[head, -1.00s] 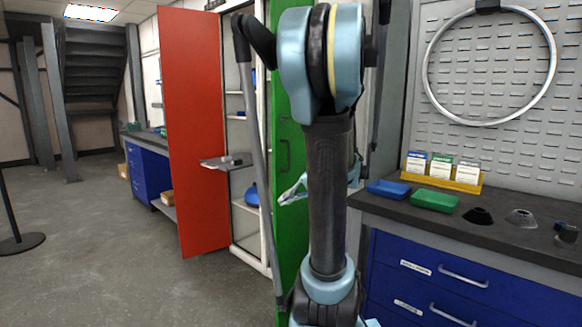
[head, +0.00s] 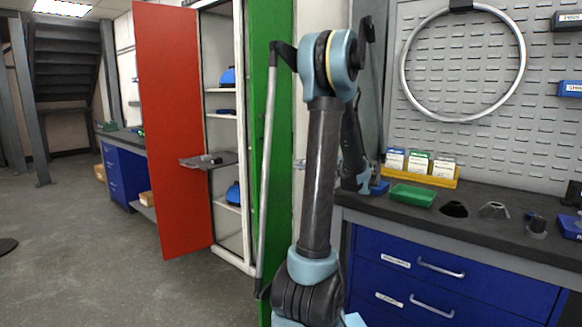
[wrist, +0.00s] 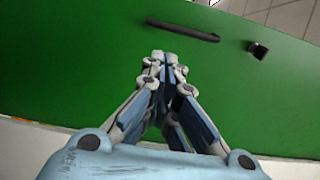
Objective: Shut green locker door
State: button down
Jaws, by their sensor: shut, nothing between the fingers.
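The green locker door (head: 284,120) stands open, seen at a steep angle at the locker's right side and partly covered by my arm. In the wrist view the green door (wrist: 80,60) fills most of the picture, with a dark bar handle (wrist: 183,30) and a small black fitting (wrist: 258,50). My gripper (wrist: 163,60) is shut and empty, its tips in front of the green face below the handle. I cannot tell whether they touch it. In the head view the gripper is hidden behind my arm.
A red door (head: 172,130) stands open at the locker's left, with a small grey tray (head: 208,160) at its edge. Locker shelves (head: 222,116) hold blue items. A workbench (head: 470,225) with blue drawers stands close on the right.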

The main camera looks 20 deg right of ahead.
aim_at(265, 161)
jog(key=x, duration=1.2)
jog(key=shift+w+a, duration=0.1)
jog(key=shift+a, duration=0.15)
jog(key=shift+w+a, duration=0.1)
